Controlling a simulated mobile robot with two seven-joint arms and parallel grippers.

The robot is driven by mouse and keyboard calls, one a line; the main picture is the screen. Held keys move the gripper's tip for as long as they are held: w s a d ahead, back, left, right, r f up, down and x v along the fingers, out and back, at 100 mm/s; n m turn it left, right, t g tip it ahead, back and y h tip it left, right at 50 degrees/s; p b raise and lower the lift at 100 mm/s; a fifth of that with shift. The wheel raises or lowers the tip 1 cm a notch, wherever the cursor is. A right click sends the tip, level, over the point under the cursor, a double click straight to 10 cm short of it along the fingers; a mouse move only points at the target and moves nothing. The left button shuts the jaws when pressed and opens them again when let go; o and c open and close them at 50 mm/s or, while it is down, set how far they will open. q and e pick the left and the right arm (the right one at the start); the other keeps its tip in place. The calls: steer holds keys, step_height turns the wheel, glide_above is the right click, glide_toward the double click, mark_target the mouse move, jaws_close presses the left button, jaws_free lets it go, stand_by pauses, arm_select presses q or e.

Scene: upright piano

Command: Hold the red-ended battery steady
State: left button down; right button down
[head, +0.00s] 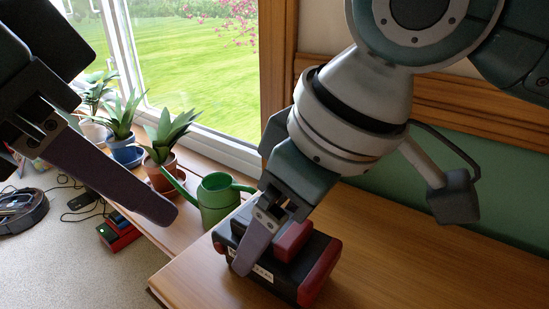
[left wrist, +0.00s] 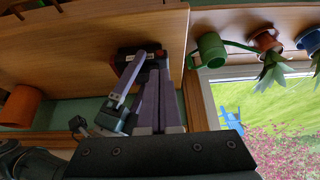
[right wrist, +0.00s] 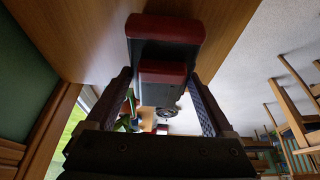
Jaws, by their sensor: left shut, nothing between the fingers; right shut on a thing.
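The red-ended battery (head: 318,272) is a black block with a red end and a raised red part on top. It rests on the wooden surface. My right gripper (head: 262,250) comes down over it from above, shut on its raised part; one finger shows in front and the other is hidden. The right wrist view shows the battery (right wrist: 166,40) between both fingers. My left gripper (head: 165,212) hangs to the left, apart from the battery, in the head view. In the left wrist view its fingers (left wrist: 157,78) are together and empty, with the battery (left wrist: 138,58) beyond them.
A green watering can (head: 218,196) stands just behind and left of the battery. Potted plants (head: 168,140) line the window sill. The wooden surface (head: 420,265) right of the battery is clear. An orange pot (left wrist: 20,105) stands farther off.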

stand_by(0.6)
